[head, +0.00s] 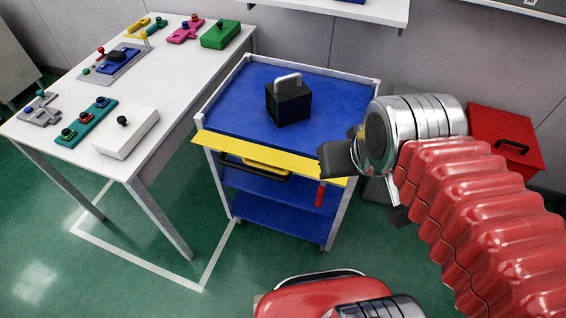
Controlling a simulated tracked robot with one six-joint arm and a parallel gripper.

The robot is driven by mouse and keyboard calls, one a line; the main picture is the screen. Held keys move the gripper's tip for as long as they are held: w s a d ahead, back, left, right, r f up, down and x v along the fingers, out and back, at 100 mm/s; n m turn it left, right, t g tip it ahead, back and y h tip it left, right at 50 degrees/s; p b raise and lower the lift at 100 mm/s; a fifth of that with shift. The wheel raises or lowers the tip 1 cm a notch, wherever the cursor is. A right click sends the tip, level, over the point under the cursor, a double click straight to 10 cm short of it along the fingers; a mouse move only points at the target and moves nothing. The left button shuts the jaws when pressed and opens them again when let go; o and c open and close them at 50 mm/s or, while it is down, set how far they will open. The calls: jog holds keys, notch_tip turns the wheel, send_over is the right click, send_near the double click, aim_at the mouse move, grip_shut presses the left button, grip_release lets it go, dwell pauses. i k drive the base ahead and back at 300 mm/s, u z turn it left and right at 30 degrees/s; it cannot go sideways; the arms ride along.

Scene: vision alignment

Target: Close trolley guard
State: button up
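The trolley (225,106) has blue shelves in a pale frame and stands in the middle of the head view. Its yellow guard (235,146) is a long strip along the front edge of the top shelf. It appears tilted outward, but its exact angle is hard to tell. My gripper (333,160), dark and partly seen, is at the guard's right end and overlaps it in the picture. I cannot tell whether they touch, or whether the fingers are open or shut. My arm hides the area right of the trolley's front corner.
A black box (288,106) with a grey handle stands on the trolley top. A red tab (320,194) and dark handle (248,170) sit below the guard. A white table (150,84) with several colored devices is at left. A red toolbox (505,138) is at right.

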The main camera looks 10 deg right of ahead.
aim_at(289, 162)
jog(key=z, duration=0.65)
jog(key=k, duration=1.05)
jog(key=u, duration=1.4)
jog(key=i, duration=1)
jog(key=u, duration=0.1)
